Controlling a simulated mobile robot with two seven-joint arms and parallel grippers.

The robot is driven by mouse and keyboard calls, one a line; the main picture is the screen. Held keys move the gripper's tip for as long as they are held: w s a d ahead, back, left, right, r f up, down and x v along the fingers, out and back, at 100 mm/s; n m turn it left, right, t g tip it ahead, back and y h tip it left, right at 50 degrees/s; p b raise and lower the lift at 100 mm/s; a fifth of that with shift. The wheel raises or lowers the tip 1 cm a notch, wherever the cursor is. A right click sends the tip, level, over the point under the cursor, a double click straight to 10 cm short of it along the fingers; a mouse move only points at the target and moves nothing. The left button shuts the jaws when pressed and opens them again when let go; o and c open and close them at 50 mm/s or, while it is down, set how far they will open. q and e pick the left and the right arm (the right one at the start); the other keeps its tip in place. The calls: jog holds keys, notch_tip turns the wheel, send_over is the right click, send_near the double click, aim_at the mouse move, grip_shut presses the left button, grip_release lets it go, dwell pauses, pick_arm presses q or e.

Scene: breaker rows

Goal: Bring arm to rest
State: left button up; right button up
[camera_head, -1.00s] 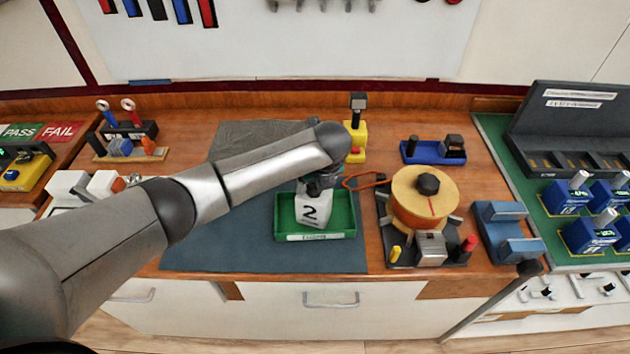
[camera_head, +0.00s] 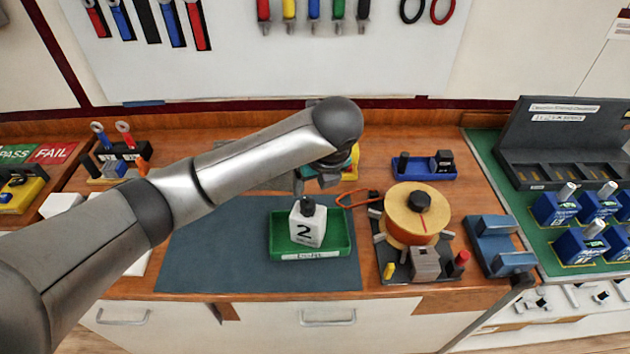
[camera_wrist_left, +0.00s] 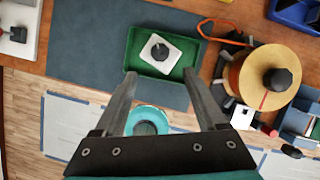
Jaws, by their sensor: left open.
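My left arm reaches in from the left in the head view. Its gripper (camera_head: 320,178) is above and behind the green tray, partly hidden by the wrist. In the left wrist view the two fingers (camera_wrist_left: 160,75) are spread apart with nothing between their tips. A white block marked 2 (camera_head: 307,224) with a black knob stands in the green tray (camera_head: 340,246), apart from the gripper. Block (camera_wrist_left: 176,58) and tray (camera_wrist_left: 135,52) also show beyond the fingertips in the left wrist view. My right gripper is not seen.
A wooden drum (camera_head: 417,222) on a dark base stands right of the tray, with an orange cable (camera_head: 352,199) between. A blue holder (camera_head: 428,170) is behind; a blue cradle (camera_head: 497,240) is at right. The dark mat (camera_head: 210,262) is clear at front left.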

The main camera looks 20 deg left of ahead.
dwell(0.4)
pick_arm(q)
jog(key=s+d+f+n+h, duration=0.2)
jog(key=s+d+f+n, duration=0.1)
jog(key=s+n, duration=0.25)
jog(key=s+d+f+n+h, duration=0.2)
jog(key=s+d+f+n, duration=0.15)
jog(key=s+n, duration=0.2)
jog(key=s+a+f+n+y, duration=0.1)
jog(key=s+a+f+n, duration=0.1)
jog(key=s+a+n, duration=1.15)
notch_tip(320, 180, down, 31)
jog(key=s+d+n+g+b, duration=0.1)
jog(key=s+d+n+b, duration=0.15)
jog(key=b, duration=0.65)
jog(key=s+a+f+b, duration=0.1)
jog(key=s+f+b, duration=0.3)
jog(key=s+f, duration=0.3)
jog(key=s+a+f+g+b, duration=0.1)
jog(key=s+f+b, duration=0.3)
jog(key=s+f, duration=0.4)
notch_tip(320, 180, down, 8)
jog(key=shift+s+a+r+g+b, duration=0.2)
jog(key=shift+s+g+b, duration=0.05)
jog(key=shift+g+b, duration=0.05)
